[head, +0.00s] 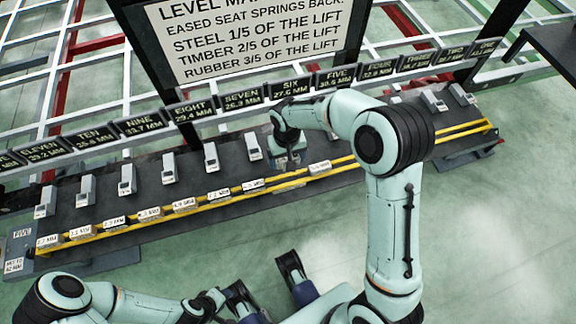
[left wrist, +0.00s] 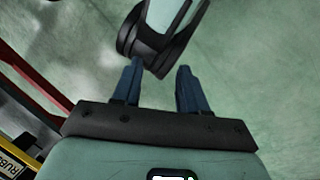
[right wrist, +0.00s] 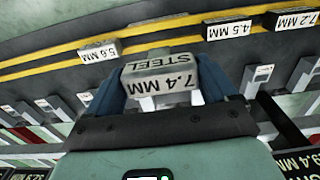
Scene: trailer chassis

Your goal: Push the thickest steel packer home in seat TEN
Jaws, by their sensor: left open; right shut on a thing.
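My right gripper (right wrist: 160,85) is shut on a pale block marked STEEL 7.4 MM (right wrist: 160,72). In the head view this gripper (head: 288,158) is over the rack between the yellow rails and the row of seats, below the SIX sign. The block is mostly hidden there, and I cannot tell whether it touches the rack. The TEN sign (head: 95,138) hangs at the left, with a small grey upright post (head: 86,188) below it. My left gripper (left wrist: 155,88) is open and empty over the floor, away from the rack.
Several labelled packers, such as the 5.6 MM one (right wrist: 100,52) and the 4.5 MM one (right wrist: 228,31), sit along the yellow rails (head: 130,225). Grey posts stand in a row behind them. A large level board (head: 250,40) rises behind the signs. Open floor lies in front.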

